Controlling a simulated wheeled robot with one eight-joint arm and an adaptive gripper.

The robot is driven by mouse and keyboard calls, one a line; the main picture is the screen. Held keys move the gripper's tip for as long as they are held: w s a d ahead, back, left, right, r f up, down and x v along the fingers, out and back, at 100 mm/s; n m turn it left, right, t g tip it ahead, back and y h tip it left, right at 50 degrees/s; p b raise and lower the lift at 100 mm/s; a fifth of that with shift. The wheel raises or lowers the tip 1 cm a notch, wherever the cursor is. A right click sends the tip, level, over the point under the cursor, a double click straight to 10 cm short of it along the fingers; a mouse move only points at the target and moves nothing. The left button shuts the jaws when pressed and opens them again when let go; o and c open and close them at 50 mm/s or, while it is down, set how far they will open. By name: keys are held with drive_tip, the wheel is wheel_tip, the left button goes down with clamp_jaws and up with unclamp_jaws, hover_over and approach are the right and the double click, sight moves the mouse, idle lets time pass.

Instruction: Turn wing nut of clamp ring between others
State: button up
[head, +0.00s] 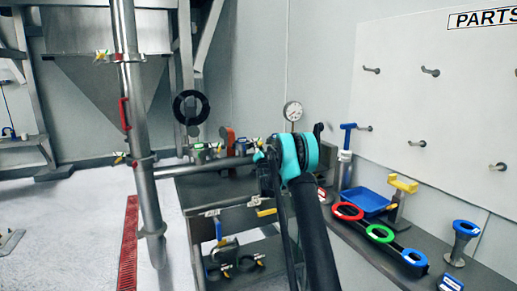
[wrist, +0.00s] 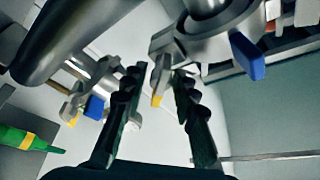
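In the wrist view my gripper (wrist: 158,78) is open, with one dark finger on each side. A metal clamp ring (wrist: 205,40) is ahead at the upper right. Its wing nut (wrist: 158,82), grey with a yellow tip, shows in the gap between the fingertips. I cannot tell whether a finger touches it. A second clamp (wrist: 95,85) with yellow and blue parts is to the left, behind the left finger. In the head view my arm hides the gripper and the clamp in front of it.
A thick grey pipe (wrist: 75,35) crosses the wrist view's upper left. A green-yellow handle (wrist: 30,141) is at lower left, and a blue tab (wrist: 247,55) at right. In the head view, a bench (head: 395,245) with coloured rings is at right and a vertical pipe (head: 143,130) at left.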

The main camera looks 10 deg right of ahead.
drive_tip(key=shift+c, duration=0.3)
clamp_jaws()
drive_tip(key=shift+n, duration=0.4)
drive_tip(key=n+y, duration=0.2)
drive_tip(key=n, duration=0.1)
drive_tip(key=n+y, duration=0.1)
drive_tip(key=n, duration=0.3)
drive_tip(key=shift+d+n+t+y, duration=0.1)
drive_tip(key=shift+n+t+y, duration=0.2)
drive_tip(key=shift+t+y, duration=0.1)
drive_tip(key=n+y, duration=0.2)
drive_tip(key=n, duration=0.2)
drive_tip(key=n+g+y, duration=0.1)
drive_tip(key=n+y, duration=0.1)
drive_tip(key=n, duration=0.2)
drive_tip(key=n+g+y, duration=0.1)
drive_tip(key=n, duration=0.1)
drive_tip(key=n+g+y, duration=0.1)
drive_tip(key=n, duration=0.2)
drive_tip(key=n+g+y, duration=0.1)
drive_tip(key=n, duration=0.2)
drive_tip(key=shift+n, duration=0.3)
